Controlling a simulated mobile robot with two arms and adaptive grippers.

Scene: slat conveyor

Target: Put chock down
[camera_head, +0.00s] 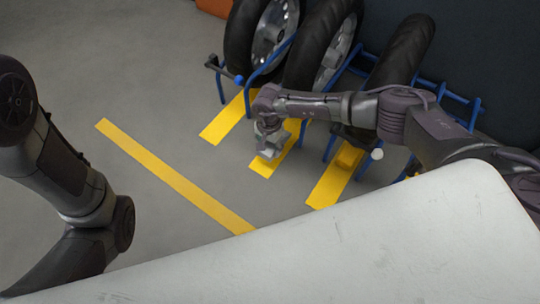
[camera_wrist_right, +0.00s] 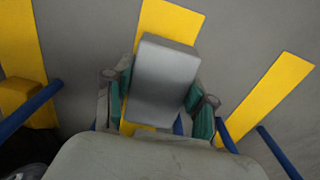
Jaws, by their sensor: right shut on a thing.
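The chock is a grey block (camera_wrist_right: 163,75) in the right wrist view, held between the two green-padded fingers of my right gripper (camera_wrist_right: 160,95). In the head view the right gripper (camera_head: 270,139) points down, and the grey chock (camera_head: 268,154) shows at its fingertips. It is over or on the middle yellow floor strip (camera_head: 262,170), in front of the middle wheel. I cannot tell whether the chock touches the floor. My left arm comes in at the left of the head view, but its gripper is out of view.
Several black wheels (camera_head: 308,50) stand in a blue rack (camera_head: 456,96) behind the gripper. A yellow block (camera_head: 349,157) sits on the right strip (camera_head: 327,188). A long yellow line (camera_head: 170,175) crosses the open grey floor. A pale panel (camera_head: 330,255) fills the foreground.

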